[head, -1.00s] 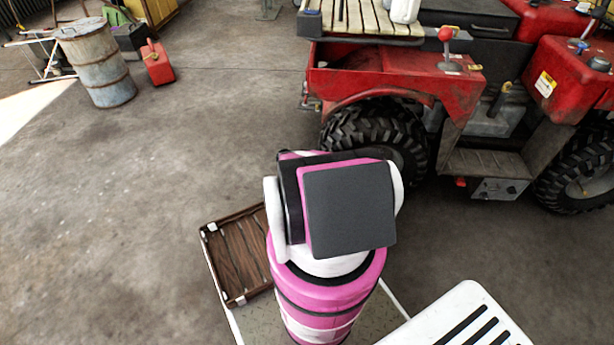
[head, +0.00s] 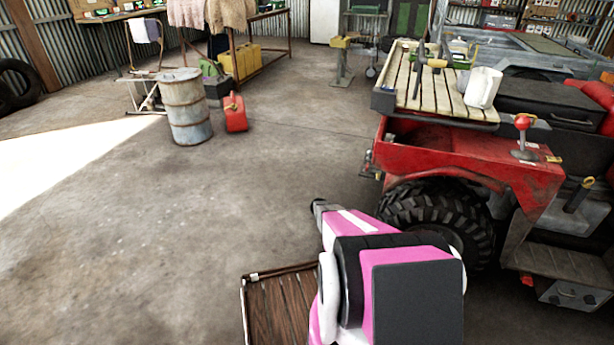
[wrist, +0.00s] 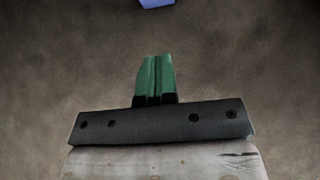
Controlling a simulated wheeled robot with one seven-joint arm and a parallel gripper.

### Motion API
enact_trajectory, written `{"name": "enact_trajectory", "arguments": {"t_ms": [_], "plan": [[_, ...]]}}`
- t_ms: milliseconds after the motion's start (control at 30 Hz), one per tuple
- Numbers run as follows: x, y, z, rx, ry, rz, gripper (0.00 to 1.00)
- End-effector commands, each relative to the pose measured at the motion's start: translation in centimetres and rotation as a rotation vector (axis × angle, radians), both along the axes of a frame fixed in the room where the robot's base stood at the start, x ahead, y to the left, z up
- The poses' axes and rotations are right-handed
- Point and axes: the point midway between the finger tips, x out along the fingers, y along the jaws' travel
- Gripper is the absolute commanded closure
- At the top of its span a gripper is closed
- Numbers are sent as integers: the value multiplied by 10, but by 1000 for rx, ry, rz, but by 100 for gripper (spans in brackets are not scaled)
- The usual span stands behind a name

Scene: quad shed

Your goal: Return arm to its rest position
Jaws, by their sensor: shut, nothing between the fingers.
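My gripper (wrist: 154,80) shows in the wrist view with its two green fingers together and nothing between them.
The red quad (head: 465,160) with a slatted rack (head: 425,88) fills the right; a white jug (head: 483,87) stands on the rack. A wooden tray (head: 277,308) is beside my arm. A rusty barrel (head: 186,108) and red can (head: 235,113) stand back left. Floor at left is clear.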

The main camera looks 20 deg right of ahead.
Motion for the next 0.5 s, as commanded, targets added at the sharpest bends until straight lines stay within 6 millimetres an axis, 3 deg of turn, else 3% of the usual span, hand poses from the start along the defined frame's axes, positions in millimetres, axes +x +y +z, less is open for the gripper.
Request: {"name": "enact_trajectory", "arguments": {"t_ms": [167,267,500], "plan": [[-7,11,22,5,-34,-23,100],[-20,32,63,20,-106,-78,100],[-69,106,193,97,-354,-300,100]]}}
